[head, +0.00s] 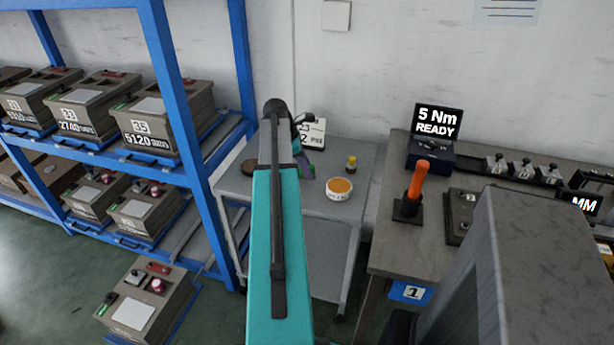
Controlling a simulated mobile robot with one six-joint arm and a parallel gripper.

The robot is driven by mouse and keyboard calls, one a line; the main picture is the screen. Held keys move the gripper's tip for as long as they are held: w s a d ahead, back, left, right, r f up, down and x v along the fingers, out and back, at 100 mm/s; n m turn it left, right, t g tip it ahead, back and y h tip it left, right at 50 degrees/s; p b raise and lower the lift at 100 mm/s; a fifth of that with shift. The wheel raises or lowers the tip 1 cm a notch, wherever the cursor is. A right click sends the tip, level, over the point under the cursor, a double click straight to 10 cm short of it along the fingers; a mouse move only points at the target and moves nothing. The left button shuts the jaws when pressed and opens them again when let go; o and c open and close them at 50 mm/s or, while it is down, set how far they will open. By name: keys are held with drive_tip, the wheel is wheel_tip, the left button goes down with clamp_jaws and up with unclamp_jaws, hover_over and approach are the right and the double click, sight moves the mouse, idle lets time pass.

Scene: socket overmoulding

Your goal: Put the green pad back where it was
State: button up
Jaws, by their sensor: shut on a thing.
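My teal and dark arm reaches out over a small grey cart (340,206). A small green piece (311,171), which looks like the green pad, shows just right of the arm, over the cart top, with a purple part beside it. My gripper (305,160) is mostly hidden behind my arm and is shut on the green pad. The view is too small to tell whether the pad touches the cart top.
A blue shelf (183,120) holds several boxes at left. A workbench (395,245) stands at right.

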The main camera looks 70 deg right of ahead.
drive_tip(key=shift+f+p, duration=0.35)
drive_tip(key=shift+f, duration=1.4)
drive_tip(key=shift+f, duration=0.15)
drive_tip(key=o, duration=1)
drive_tip(key=b+v, duration=0.1)
drive_tip(key=v, duration=1.1)
drive_tip(key=shift+b, duration=0.3)
drive_tip(key=shift+s, duration=0.1)
